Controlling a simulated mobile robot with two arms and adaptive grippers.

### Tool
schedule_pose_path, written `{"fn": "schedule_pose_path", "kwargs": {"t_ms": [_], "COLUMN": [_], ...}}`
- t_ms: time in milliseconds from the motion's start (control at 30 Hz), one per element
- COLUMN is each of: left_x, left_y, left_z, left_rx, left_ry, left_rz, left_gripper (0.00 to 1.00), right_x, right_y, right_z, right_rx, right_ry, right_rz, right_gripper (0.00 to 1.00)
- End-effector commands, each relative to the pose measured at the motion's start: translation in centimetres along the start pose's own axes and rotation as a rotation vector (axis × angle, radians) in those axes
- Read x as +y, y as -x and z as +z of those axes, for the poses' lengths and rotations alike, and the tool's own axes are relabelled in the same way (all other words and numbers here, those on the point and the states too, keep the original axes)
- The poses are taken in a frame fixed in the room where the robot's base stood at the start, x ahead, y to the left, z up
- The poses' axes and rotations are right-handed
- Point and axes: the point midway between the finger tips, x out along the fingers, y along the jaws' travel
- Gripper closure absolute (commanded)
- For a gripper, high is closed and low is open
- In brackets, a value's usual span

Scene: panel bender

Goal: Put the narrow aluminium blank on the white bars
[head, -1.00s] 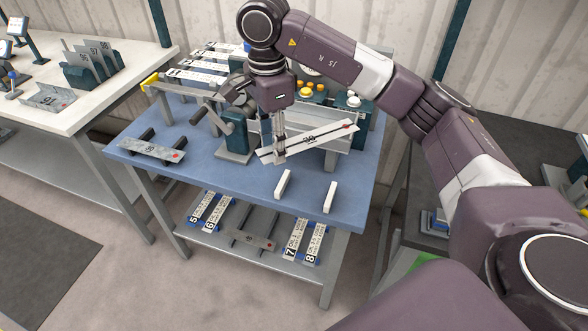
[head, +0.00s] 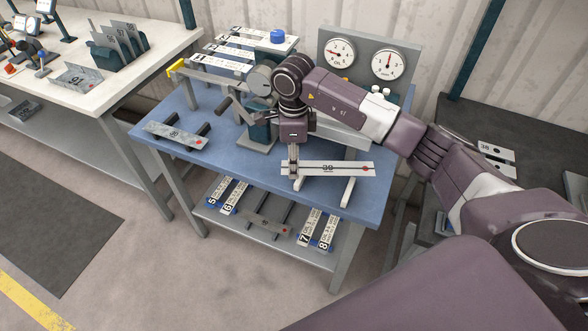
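My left gripper is not in view.
The panel bender (head: 261,128) with its handle stands behind and left of my gripper. Another plate (head: 176,135) lies on dark bars at the bench's left (head: 222,161). Two dial gauges (head: 388,64) stand at the back. Numbered strips (head: 311,228) lie on the lower shelf.

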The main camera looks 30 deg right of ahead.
Motion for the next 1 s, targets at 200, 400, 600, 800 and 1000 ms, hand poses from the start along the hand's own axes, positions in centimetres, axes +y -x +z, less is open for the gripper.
{"fn": "schedule_pose_path", "kwargs": {"t_ms": [200, 400, 600, 800, 1000], "left_x": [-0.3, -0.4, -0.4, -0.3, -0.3], "left_y": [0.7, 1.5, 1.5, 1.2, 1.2], "left_z": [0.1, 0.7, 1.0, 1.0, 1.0], "left_rx": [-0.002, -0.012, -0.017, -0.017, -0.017], "left_ry": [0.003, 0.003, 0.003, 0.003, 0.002], "left_rz": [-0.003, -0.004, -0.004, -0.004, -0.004], "left_gripper": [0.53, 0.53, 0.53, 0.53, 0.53], "right_x": [0.1, 0.0, -0.1, -0.1, -0.1], "right_y": [-1.9, -4.8, -5.4, -5.7, -5.6], "right_z": [0.1, 0.1, 0.1, 0.1, 0.1], "right_rx": [0.000, 0.000, -0.002, -0.001, -0.001], "right_ry": [0.000, 0.000, 0.001, 0.001, 0.001], "right_rz": [0.003, 0.002, -0.001, -0.001, -0.001], "right_gripper": [0.86, 0.86, 0.86, 0.86, 0.47]}}
